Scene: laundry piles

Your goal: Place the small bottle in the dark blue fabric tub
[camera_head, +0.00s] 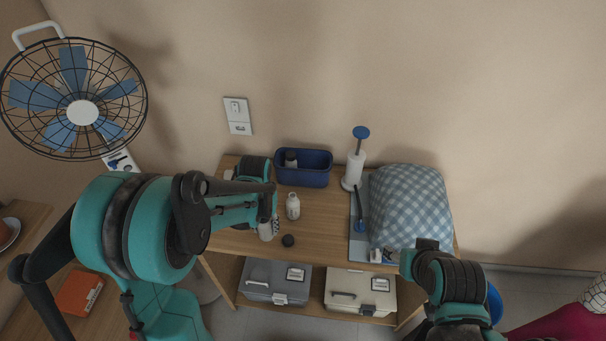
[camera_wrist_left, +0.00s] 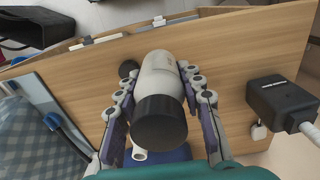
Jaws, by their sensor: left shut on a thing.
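My left gripper (camera_head: 268,222) is shut on a small bottle, pale with a black cap. The bottle fills the middle of the left wrist view (camera_wrist_left: 160,75), between the two fingers (camera_wrist_left: 160,100). In the head view its pale body (camera_head: 266,234) shows below the fingers, over the table's front left part. The dark blue fabric tub (camera_head: 303,177) stands at the back of the table, behind the gripper, with a dark-topped item (camera_head: 291,158) inside. Its blue side (camera_wrist_left: 178,154) shows partly in the left wrist view. My right gripper (camera_head: 428,246) is at the lower right; its jaws are unclear.
A white bottle (camera_head: 293,207) stands between gripper and tub. A small dark round thing (camera_head: 288,240) lies near the front edge of the wooden table (camera_head: 325,230). A paper-roll holder (camera_head: 354,168) and checked cushion (camera_head: 410,205) occupy the right. A black adapter (camera_wrist_left: 281,101) lies beside the gripper.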

